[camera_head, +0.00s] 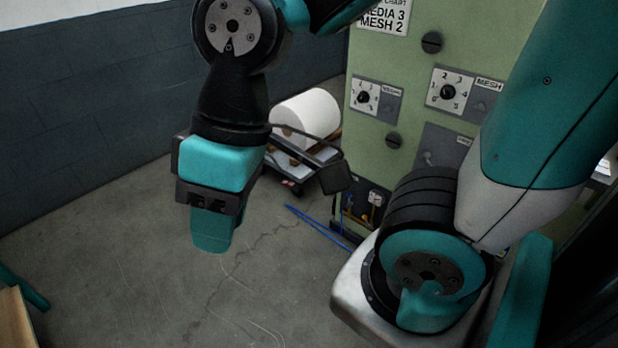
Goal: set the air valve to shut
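A green cabinet (400,70) stands at the upper right. No part of it can be surely read as the air valve. Low on its front, a dark recess (361,212) holds small fittings with yellow and blue parts, too small to make out. A grey plate (442,143) with a small lever and an unreadable label sits above, partly hidden by my arm. My gripper (212,232) hangs at left centre, pointing down, apart from the cabinet. Its teal finger end shows, but the gap between fingers does not, and I see nothing held.
The cabinet carries two numbered dials, the left one (364,96) and the MESH one (448,91), and a chart (381,15) reading MEDIA 3, MESH 2. A white roll (308,113) lies beside it. Blue strips (315,226) lie on the floor. Open floor (120,240) is at left.

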